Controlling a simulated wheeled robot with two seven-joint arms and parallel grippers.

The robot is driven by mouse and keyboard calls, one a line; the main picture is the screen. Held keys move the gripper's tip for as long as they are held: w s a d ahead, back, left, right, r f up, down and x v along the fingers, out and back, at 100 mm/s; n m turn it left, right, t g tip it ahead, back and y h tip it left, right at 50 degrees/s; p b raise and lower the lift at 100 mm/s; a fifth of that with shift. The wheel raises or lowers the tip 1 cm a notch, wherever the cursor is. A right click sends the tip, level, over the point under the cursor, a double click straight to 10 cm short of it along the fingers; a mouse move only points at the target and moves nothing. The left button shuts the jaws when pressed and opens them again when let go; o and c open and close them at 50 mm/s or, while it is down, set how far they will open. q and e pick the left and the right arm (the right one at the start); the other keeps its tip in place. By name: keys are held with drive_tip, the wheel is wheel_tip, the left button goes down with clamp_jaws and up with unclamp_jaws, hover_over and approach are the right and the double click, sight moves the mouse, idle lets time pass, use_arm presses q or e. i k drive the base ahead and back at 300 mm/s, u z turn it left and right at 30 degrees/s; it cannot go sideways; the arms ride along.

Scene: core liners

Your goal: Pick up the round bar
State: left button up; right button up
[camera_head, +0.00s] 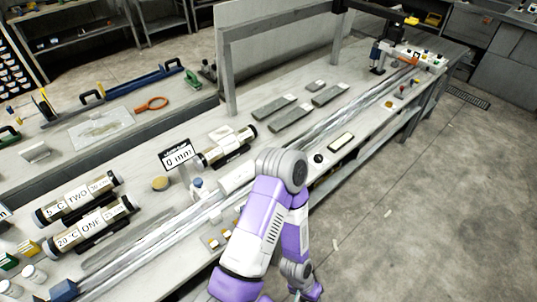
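No object stands out clearly as the round bar. A long, thin grey bar (122,245) lies on the bench at the left, beside a long clear tube (150,250); I cannot tell if it is round. The clear tube runs diagonally along the bench, partly hidden behind one of my purple and white arms. That arm rises from the bottom edge, bends at a grey elbow over the bench front, and drops to a wrist at the bottom edge. Its fingers are not visible. My other arm is not in view.
Capped cylinders marked TWO (78,200) and ONE (95,225) lie at the left. A 0 mm display (178,155) stands near another capped cylinder (226,148). A grey frame (229,70) spans the bench. Grey flat blocks (292,117) lie behind the tube.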

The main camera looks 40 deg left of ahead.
sight(234, 180)
drive_tip(key=i, duration=1.55)
drive_tip(key=u, duration=3.8)
